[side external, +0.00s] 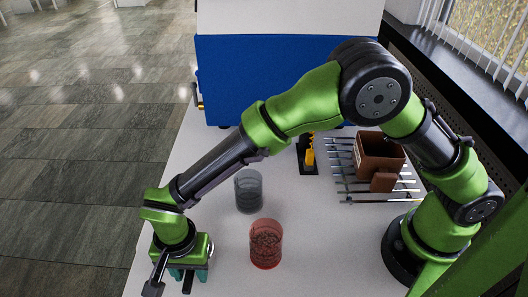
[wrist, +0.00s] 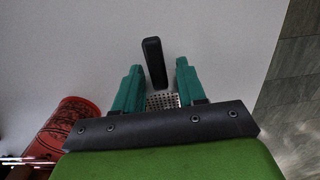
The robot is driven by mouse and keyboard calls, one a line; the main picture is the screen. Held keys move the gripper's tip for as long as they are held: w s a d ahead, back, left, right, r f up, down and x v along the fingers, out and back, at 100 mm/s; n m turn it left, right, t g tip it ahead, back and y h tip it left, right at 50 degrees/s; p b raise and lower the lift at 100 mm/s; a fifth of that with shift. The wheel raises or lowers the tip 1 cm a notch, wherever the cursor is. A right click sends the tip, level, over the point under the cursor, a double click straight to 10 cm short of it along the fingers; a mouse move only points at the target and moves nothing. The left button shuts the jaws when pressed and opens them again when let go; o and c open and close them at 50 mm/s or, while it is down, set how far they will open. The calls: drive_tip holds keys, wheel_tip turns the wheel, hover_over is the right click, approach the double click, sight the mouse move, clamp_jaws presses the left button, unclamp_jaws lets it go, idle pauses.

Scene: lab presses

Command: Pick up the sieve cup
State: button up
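The sieve cup shows in the wrist view as a perforated metal surface (wrist: 162,101) with a black handle (wrist: 154,62) pointing away from my gripper. My gripper (wrist: 159,80) has its two teal fingers apart, one on each side of the perforated part. Whether the fingers touch it is hard to see. In the side external view my gripper (side external: 187,272) is low over the near left of the table. A dark handle (side external: 188,284) shows just below the fingers there, and the rest of the sieve cup is hidden.
A red transparent cup (side external: 266,244) with dark contents stands right of my gripper. A grey transparent cup (side external: 249,192) stands behind it. A brown box (side external: 379,156) sits among several metal rods near a black stand with yellow parts (side external: 309,157). A blue machine (side external: 270,75) fills the back.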

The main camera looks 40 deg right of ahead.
clamp_jaws()
drive_tip(key=shift+r, duration=0.1)
wheel_tip(320, 180, up, 10)
drive_tip(key=shift+f, duration=0.1)
idle(0.4)
